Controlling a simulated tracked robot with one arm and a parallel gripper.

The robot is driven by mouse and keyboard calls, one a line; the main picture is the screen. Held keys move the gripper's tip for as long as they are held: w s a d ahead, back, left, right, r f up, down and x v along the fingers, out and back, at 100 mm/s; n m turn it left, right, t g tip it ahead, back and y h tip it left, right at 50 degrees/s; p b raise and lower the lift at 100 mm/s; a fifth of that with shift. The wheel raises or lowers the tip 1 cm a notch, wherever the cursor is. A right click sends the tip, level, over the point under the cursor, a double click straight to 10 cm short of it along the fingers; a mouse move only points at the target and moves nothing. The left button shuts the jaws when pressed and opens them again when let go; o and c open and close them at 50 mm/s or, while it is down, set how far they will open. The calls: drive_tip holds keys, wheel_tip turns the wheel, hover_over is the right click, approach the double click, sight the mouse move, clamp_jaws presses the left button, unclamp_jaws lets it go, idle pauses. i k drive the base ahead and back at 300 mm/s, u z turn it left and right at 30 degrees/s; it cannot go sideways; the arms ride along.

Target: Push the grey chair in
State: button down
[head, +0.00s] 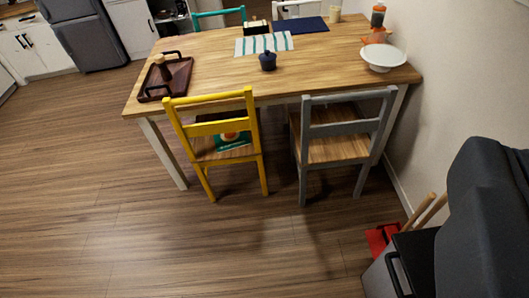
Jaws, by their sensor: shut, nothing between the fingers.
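The grey chair (342,130) stands at the near long side of the wooden table (200,60), toward its right end. Its slatted back faces me and its wooden seat (338,151) shows between the back and the table. Most of the seat that I can see lies in front of the table edge, and how far it reaches under the top is hard to tell. The chair is upright, on the floor. My gripper is not in view.
A yellow chair (214,127) stands close to the left of the grey one. The wall (450,95) is near on the right. A dark grey bulky object (490,215) and a red item (378,240) are at lower right. The floor (200,245) in front is clear.

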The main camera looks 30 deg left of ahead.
sight(329, 135)
drive_tip(key=z, duration=0.25)
drive_tip(key=i, duration=1)
drive_tip(key=u, duration=0.55)
